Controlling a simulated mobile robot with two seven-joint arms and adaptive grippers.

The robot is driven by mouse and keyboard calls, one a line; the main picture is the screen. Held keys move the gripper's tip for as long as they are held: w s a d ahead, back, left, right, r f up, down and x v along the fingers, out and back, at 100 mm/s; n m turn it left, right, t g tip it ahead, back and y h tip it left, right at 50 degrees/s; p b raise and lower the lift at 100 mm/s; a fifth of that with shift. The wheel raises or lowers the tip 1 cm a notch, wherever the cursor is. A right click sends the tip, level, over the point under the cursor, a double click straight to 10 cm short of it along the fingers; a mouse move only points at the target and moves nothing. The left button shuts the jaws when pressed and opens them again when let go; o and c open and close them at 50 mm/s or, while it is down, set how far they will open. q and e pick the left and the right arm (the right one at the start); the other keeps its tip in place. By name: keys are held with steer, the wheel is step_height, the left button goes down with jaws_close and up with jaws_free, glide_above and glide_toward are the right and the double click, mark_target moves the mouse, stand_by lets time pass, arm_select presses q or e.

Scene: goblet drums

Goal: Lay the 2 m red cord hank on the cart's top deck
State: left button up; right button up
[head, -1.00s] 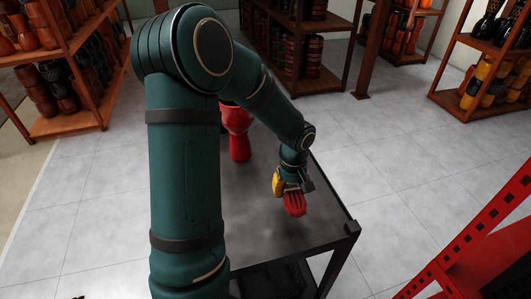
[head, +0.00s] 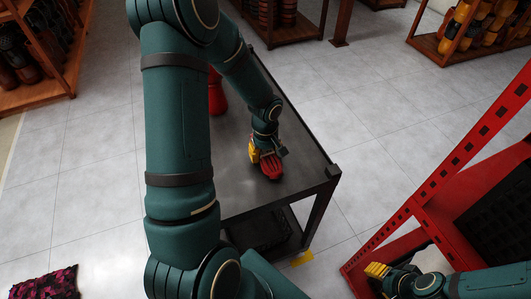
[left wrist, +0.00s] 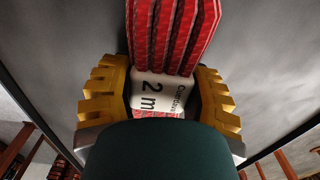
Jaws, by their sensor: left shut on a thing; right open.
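The red cord hank (head: 271,167) is in my left gripper (head: 262,156), over the near right part of the cart's dark top deck (head: 242,195). In the left wrist view the hank (left wrist: 175,35) shows red ribbed strands and a white "2 m" label band (left wrist: 155,95). The yellow fingers of the left gripper (left wrist: 158,97) are shut on either side of the band. The hank is at or very close to the deck; I cannot tell whether it touches. My right gripper (head: 377,270) is open and empty at the lower right, off the cart.
A red goblet drum (head: 216,97) stands farther back on the deck, partly hidden by my left arm. A red metal frame (head: 440,175) rises at the right. Drum shelves (head: 35,60) stand at the back. The deck's right side is clear.

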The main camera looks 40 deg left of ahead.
arm_select(q)
steer(key=shift+r, duration=0.1)
steer(key=o, duration=1.2)
steer(key=shift+r, duration=0.1)
step_height(320, 180, up, 12)
steer(key=shift+f+p, duration=0.1)
steer(key=shift+p, duration=0.9)
